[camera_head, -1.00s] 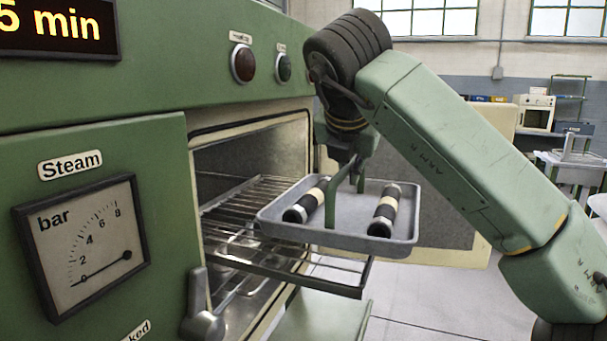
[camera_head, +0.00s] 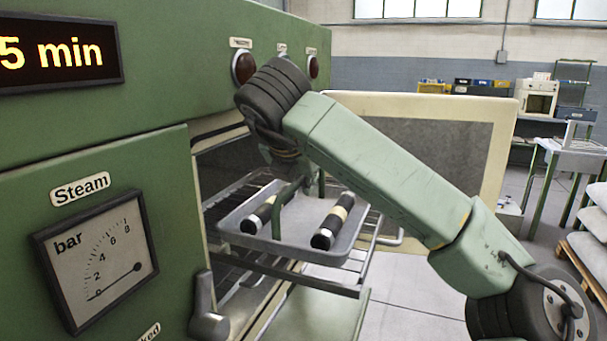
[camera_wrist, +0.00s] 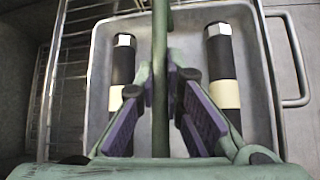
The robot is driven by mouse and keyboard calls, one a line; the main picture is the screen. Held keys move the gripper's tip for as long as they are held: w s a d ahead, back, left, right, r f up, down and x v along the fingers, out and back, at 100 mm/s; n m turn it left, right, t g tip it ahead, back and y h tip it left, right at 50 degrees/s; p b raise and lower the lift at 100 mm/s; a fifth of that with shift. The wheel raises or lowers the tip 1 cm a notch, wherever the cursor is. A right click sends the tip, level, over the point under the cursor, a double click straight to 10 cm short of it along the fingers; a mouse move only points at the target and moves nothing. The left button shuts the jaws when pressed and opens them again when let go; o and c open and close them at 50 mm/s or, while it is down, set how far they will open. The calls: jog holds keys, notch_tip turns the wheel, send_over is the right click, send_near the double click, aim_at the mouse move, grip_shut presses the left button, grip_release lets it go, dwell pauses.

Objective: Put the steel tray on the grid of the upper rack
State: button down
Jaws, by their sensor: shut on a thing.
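The steel tray (camera_head: 243,238) is a shallow grey pan with two dark cylinders (camera_head: 333,221) (camera_head: 259,215), each with a pale band, lying in it. A green handle (camera_head: 277,218) rises from it. My gripper (camera_wrist: 160,88) is shut on this handle, its purple pads on both sides of the bar in the wrist view. The tray looks about level, over the pulled-out part of the rack at the oven mouth. The upper rack's grid (camera_head: 222,207) shows to the left of the tray and is partly hidden by it. I cannot tell whether tray and grid touch.
The green oven front (camera_head: 150,100) with a steam gauge (camera_head: 97,252) stands at left. A dark lever (camera_head: 205,310) sticks out by the opening. The open oven door (camera_head: 490,150) stands behind my arm. Rack bars (camera_head: 320,288) jut out below the tray.

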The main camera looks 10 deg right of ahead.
jog(key=shift+f, duration=0.1)
jog(key=c, duration=2.2)
grip_release()
jog(key=shift+f+b, duration=0.1)
jog(key=shift+b, duration=0.2)
jog(key=o, duration=0.5)
jog(key=shift+r+p, duration=0.3)
jog(key=shift+p, duration=0.1)
jog(key=shift+s+a+r+b, duration=0.15)
jog(key=shift+s+r+b, duration=0.05)
jog(key=shift+s+b, duration=0.2)
jog(key=b+v, duration=0.2)
jog(key=v, duration=0.9)
